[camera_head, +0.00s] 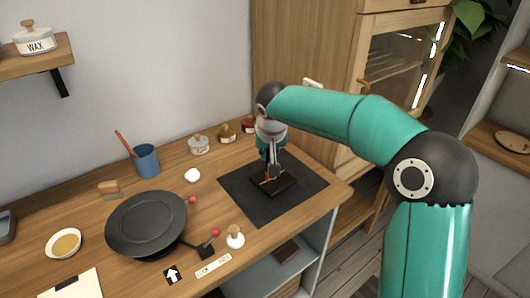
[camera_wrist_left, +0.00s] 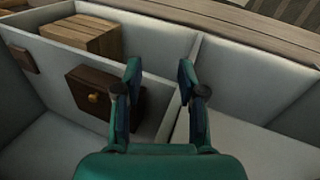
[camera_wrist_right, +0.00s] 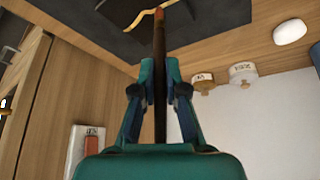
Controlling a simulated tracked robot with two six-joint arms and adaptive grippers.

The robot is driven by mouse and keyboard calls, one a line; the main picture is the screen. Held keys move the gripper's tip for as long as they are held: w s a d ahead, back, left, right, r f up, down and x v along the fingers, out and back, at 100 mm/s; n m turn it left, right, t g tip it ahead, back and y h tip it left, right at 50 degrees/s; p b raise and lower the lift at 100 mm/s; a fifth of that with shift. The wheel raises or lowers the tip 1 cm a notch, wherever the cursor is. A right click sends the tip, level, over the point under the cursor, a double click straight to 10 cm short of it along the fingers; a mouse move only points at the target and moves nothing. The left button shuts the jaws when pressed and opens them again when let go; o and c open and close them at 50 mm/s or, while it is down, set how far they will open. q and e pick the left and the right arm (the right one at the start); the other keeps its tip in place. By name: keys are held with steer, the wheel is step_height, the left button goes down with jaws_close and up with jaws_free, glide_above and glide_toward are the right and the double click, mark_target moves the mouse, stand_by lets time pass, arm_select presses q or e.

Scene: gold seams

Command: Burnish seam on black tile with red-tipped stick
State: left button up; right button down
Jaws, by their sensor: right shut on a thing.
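The black tile (camera_head: 284,188) lies on a dark mat (camera_head: 245,207) at the right of the worktop; a gold seam (camera_wrist_right: 143,16) shows on it in the right wrist view. My right gripper (camera_head: 271,172) is over the tile, shut on a thin dark stick (camera_wrist_right: 160,48) with an orange-red tip (camera_wrist_right: 158,13). The tip is at or very near the seam; contact cannot be told. In the left wrist view my left gripper (camera_wrist_left: 159,75) is open and empty above a compartmented shelf; it does not show in the head view.
A black round turntable (camera_head: 147,220) with red-knobbed levers stands left of the mat. A blue cup (camera_head: 147,160), small lidded jars (camera_head: 199,145) and a white lump (camera_head: 192,176) stand behind. A white-based stamp (camera_head: 235,240) is near the front edge.

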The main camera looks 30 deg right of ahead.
steer(key=shift+w+d+p, duration=0.7)
steer(key=shift+d+p, duration=1)
steer(key=shift+d, duration=2.45)
arm_select(q)
step_height(320, 180, up, 9)
steer(key=w+p, duration=0.1)
steer(key=p, duration=0.4)
steer(key=shift+w+d+f, duration=0.15)
steer(key=shift+d, duration=0.1)
arm_select(e)
step_height(320, 180, up, 8)
steer(key=shift+f, duration=0.2)
steer(key=shift+a, duration=0.1)
